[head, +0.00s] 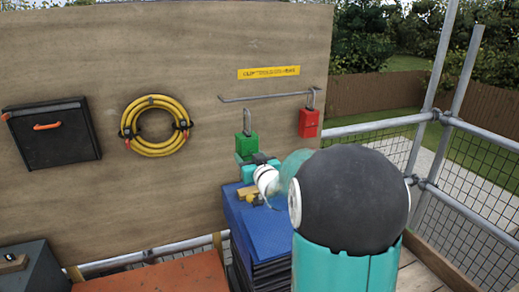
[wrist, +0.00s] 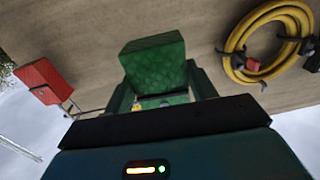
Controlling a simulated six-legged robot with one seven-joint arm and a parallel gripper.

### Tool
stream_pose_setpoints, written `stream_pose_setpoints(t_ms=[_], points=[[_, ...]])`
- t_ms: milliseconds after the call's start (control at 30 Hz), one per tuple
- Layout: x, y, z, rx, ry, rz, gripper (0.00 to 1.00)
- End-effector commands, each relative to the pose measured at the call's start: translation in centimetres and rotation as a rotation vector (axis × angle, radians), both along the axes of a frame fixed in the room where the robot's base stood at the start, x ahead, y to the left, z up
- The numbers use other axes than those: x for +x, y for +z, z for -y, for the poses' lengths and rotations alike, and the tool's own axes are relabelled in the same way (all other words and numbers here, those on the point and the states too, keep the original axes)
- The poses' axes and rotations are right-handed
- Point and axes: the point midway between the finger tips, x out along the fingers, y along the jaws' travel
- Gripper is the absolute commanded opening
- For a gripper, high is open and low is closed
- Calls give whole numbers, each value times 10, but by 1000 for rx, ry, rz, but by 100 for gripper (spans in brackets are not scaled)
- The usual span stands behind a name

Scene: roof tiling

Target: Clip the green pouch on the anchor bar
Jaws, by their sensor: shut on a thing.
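The green pouch (head: 246,144) is in front of the wooden board in the head view, with a grey metal clip standing up from its top. My gripper (head: 248,160) is shut on the pouch from below. In the wrist view the green pouch (wrist: 154,62) sits between the two fingers of my gripper (wrist: 162,92). The anchor bar (head: 265,97) is a thin grey rod on the board, under a yellow label. The pouch's clip is near the bar's left part; whether it hooks over the bar I cannot tell.
A red pouch (head: 309,122) hangs at the bar's right end. A coiled yellow hose (head: 156,148) and a black case (head: 52,133) are on the board to the left. Blue stacked sheets (head: 258,230) stand below the pouch. Scaffold rails (head: 440,118) are at the right.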

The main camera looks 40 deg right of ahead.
Motion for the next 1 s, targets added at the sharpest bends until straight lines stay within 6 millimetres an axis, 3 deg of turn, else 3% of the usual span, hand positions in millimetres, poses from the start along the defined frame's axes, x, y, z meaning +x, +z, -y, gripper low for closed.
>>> stream_pose_setpoints(t_ms=[33,100,267,1000], points=[[-7,14,11,-4,-19,6,21],[-14,24,19,-4,-35,4,21],[-17,31,27,0,-49,1,21],[44,30,42,1,-47,2,21]])
